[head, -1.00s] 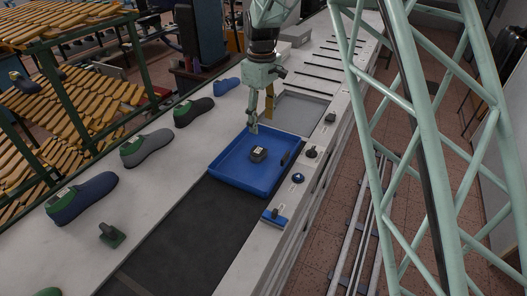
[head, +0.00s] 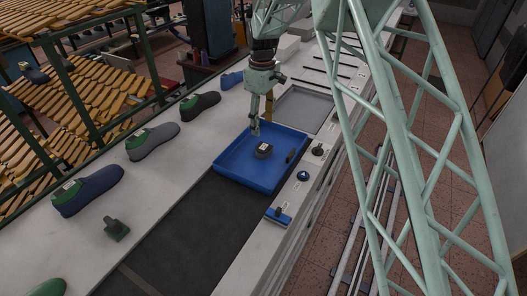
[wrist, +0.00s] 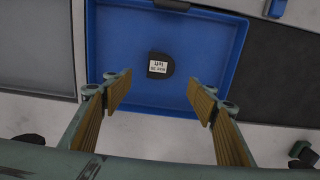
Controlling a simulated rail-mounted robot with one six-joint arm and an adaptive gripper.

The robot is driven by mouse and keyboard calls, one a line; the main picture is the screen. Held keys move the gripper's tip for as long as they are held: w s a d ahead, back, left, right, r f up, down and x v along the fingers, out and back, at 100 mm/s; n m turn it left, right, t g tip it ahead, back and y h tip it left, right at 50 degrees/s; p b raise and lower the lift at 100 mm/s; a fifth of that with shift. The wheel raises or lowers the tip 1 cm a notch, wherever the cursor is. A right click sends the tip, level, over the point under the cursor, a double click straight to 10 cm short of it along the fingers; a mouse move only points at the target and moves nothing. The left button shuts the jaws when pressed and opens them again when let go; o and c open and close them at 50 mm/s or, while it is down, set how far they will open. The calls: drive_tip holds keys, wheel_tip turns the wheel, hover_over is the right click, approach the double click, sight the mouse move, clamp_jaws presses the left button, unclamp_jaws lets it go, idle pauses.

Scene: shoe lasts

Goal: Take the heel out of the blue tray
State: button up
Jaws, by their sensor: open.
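The blue tray (head: 240,171) sits on the bench at the end of the dark belt. The heel (head: 264,150), a small dark block with a white label, lies on the tray floor. In the wrist view the heel (wrist: 159,70) shows its label and lies ahead of the fingers, apart from them. My gripper (head: 262,122) is open and empty above the far edge of the tray. In the wrist view my gripper (wrist: 160,95) has its two tan-padded fingers spread wide, one on each side of the heel's line.
A small dark piece (head: 290,156) lies at the tray's right side. A grey tray (head: 305,108) is behind. Several shoes on lasts, such as a grey one (head: 153,141), line the left side. A blue-based tool (head: 278,216) stands at the right edge. The dark belt (head: 190,230) is clear.

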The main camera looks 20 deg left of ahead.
sight(263, 148)
drive_tip(key=shift+f, duration=4.2)
drive_tip(key=shift+s+d+f, duration=0.15)
drive_tip(key=shift+f, duration=2.45)
drive_tip(key=c, duration=1.1)
drive_tip(key=shift+o, duration=0.2)
drive_tip(key=shift+r, duration=0.15)
drive_tip(key=shift+r, duration=4.9)
